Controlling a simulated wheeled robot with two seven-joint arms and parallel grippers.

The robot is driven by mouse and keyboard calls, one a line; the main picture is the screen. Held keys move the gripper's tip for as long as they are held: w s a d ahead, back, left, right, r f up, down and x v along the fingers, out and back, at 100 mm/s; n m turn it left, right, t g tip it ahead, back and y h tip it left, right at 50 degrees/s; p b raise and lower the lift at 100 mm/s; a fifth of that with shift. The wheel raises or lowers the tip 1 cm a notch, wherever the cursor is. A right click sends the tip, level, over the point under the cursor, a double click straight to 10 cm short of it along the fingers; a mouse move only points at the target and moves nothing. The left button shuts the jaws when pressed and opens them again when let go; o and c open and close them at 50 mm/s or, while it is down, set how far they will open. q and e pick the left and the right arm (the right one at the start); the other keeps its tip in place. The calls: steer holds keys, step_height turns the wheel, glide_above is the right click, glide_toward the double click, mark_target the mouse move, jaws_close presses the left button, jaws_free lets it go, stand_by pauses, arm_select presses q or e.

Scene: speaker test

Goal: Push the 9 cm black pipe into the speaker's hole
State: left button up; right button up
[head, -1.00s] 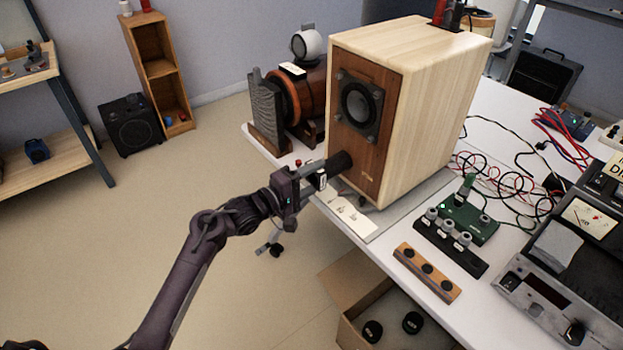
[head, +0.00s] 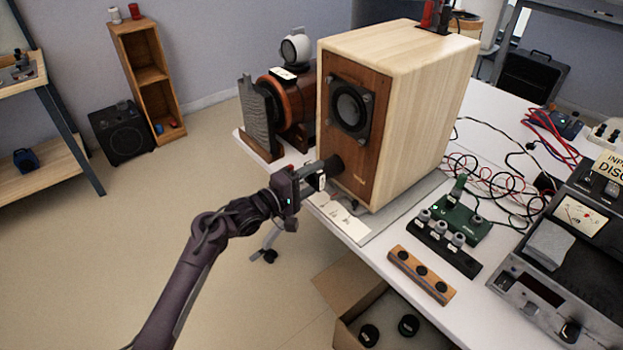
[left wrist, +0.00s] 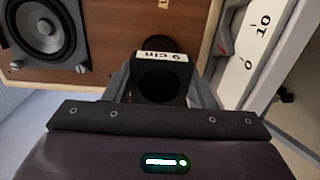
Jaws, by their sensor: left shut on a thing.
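The black pipe (head: 333,164) is in my left gripper (head: 315,179), in front of the lower part of the speaker (head: 413,120). In the left wrist view, the pipe (left wrist: 160,82) sits between the two fingers with a white "9 cm" label on it. Its far end meets the speaker's wooden front (left wrist: 105,62). The hole is hidden behind the pipe, so I cannot tell how deep the pipe sits. The speaker stands upright on the white table. My right gripper is not in view.
A wooden block with several black knobs (head: 422,274) and a green circuit board (head: 461,222) lie right of the speaker. Cables (head: 490,172) spread behind them. A cardboard box (head: 343,283) with black rings is below the table edge. A brown cylinder (head: 297,98) stands behind the speaker's left.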

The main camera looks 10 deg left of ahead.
mark_target(330, 169)
arm_select(q)
steer(key=shift+p, duration=0.45)
stand_by(0.4)
steer(key=shift+b+x, duration=0.55)
steer(key=shift+x, duration=0.95)
steer(key=shift+p, duration=0.4)
stand_by(0.7)
steer(key=shift+b+x, duration=0.55)
steer(key=shift+x, duration=0.6)
steer(key=shift+p, duration=0.4)
stand_by(0.4)
stand_by(0.5)
steer(key=o, duration=1.2)
steer(key=shift+s, duration=0.1)
